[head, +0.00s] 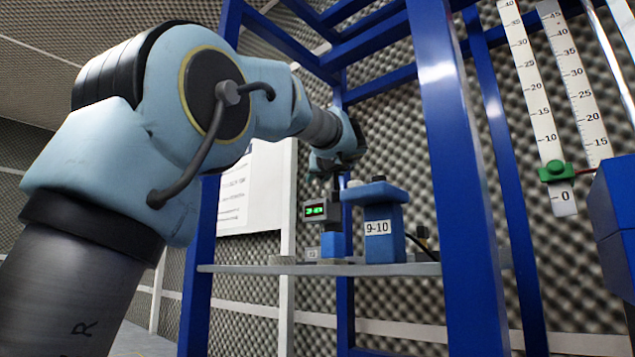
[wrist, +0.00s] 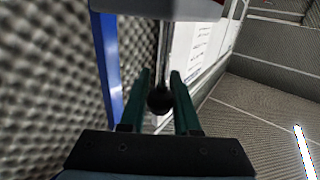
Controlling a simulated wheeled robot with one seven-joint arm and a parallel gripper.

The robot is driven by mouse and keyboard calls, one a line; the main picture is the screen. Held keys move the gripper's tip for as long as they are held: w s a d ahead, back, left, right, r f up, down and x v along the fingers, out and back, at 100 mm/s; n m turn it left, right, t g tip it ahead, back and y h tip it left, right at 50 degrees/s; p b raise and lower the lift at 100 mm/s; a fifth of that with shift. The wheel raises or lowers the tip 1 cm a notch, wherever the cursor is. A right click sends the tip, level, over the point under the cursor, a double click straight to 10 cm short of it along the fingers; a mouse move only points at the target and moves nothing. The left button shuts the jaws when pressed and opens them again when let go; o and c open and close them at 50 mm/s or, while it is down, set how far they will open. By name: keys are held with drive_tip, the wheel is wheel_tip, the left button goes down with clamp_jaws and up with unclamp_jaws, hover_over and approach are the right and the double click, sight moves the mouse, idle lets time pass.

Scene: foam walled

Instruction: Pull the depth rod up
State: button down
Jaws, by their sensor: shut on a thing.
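In the wrist view my gripper (wrist: 160,76) has its two green fingers on either side of a round black knob (wrist: 159,99), shut on it. I take the knob to be the end of the depth rod; a thin metallic strip (wrist: 164,45) shows beyond it, but I cannot tell if it is the rod. In the head view my gripper (head: 336,165) is above a small gauge (head: 315,211) with a green lit display, on a blue block (head: 333,243). The knob and rod are hidden there by my wrist or too small to tell.
A blue unit labelled 9-10 (head: 383,240) stands right beside the gauge on a grey shelf (head: 240,269). Blue frame posts (head: 455,150) surround the shelf. White scales (head: 535,90) with a green slider (head: 556,172) are at the right. Foam walls stand behind.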

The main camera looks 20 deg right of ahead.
drive_tip(key=shift+r, duration=0.8)
drive_tip(key=c, duration=0.6)
unclamp_jaws()
drive_tip(key=shift+s+f+b, duration=0.15)
drive_tip(key=shift+s+b, duration=0.2)
drive_tip(key=shift+s, duration=0.15)
drive_tip(key=shift+s+a+b, duration=0.3)
drive_tip(key=shift+s+b, duration=0.4)
drive_tip(key=shift+s, duration=0.9)
drive_tip(key=shift+s+a+b, duration=0.25)
drive_tip(key=shift+s+b, duration=0.4)
drive_tip(key=shift+s, duration=1)
drive_tip(key=shift+s+a+b, duration=0.3)
drive_tip(key=shift+s+b, duration=0.4)
drive_tip(key=shift+s, duration=0.9)
